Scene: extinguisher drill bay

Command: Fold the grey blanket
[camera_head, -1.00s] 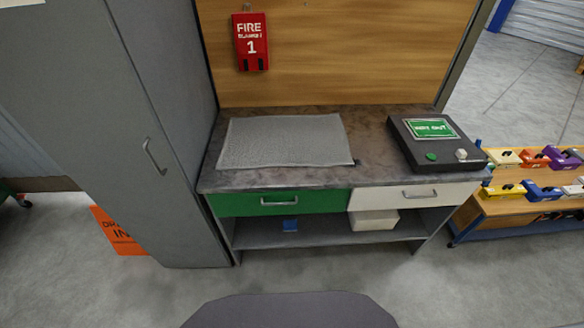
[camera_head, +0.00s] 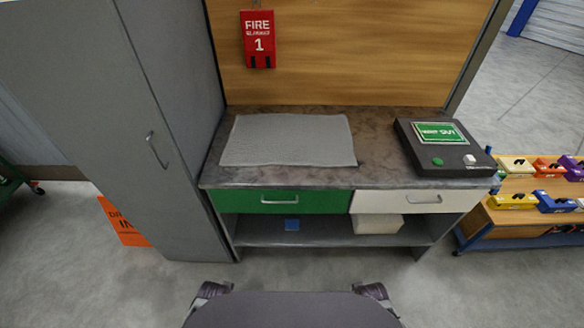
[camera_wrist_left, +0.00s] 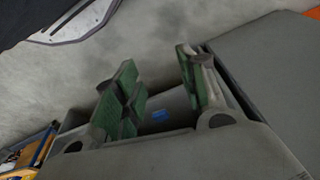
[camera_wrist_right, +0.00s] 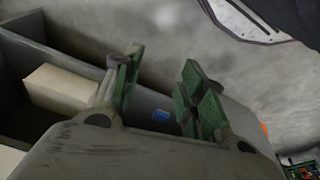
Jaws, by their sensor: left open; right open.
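The grey blanket (camera_head: 288,140) lies flat and spread out on the dark counter top (camera_head: 378,150) in the head view, towards its left side. In the head view only dark parts of my arms show at the bottom edge, and no fingers can be made out. In the left wrist view my left gripper (camera_wrist_left: 158,85) is open and empty, its green-padded fingers apart. In the right wrist view my right gripper (camera_wrist_right: 158,80) is open and empty too. Both are low in front of the bench, away from the blanket.
A black box with a green screen (camera_head: 443,145) stands at the counter's right. A red fire blanket holder (camera_head: 258,40) hangs on the wooden back panel. A grey cabinet (camera_head: 165,120) borders the left. Below are a green drawer (camera_head: 280,202) and a white drawer (camera_head: 405,201).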

